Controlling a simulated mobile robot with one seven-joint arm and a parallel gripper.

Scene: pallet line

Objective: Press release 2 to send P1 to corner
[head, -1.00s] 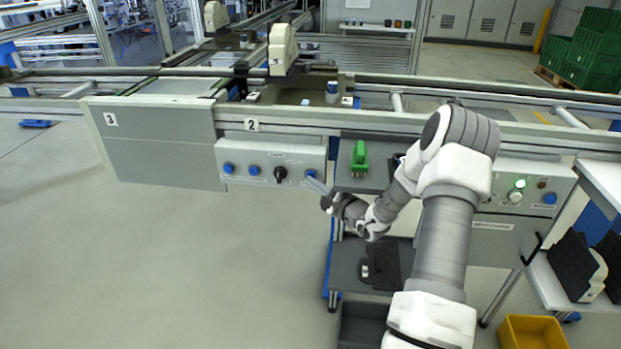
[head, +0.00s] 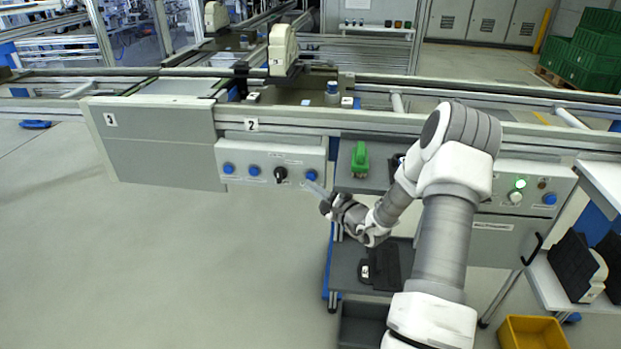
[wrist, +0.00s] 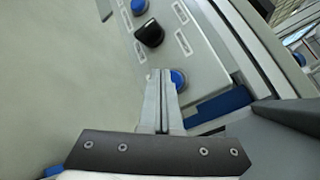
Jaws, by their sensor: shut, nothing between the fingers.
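The control panel marked 2 (head: 268,158) sits on the front of the line in the head view. It carries two blue buttons (head: 228,168) at the left, a black knob (head: 280,173) and a blue button at the right end (head: 311,174). The small labels are too blurred to read. My gripper (head: 307,183) is shut and empty, its tips just below the right-end button. In the wrist view the shut fingertips (wrist: 160,73) overlap the edge of that button (wrist: 178,79); I cannot tell whether they touch it. I cannot make out which pallet is P1.
A beige unit (head: 283,50) stands over the conveyor behind the panel, with a small blue-topped cylinder (head: 332,92) to its right. A green-handled item (head: 360,159) stands on a grey shelf right of the panel. Another panel with a lit green lamp (head: 520,184) is beyond my arm.

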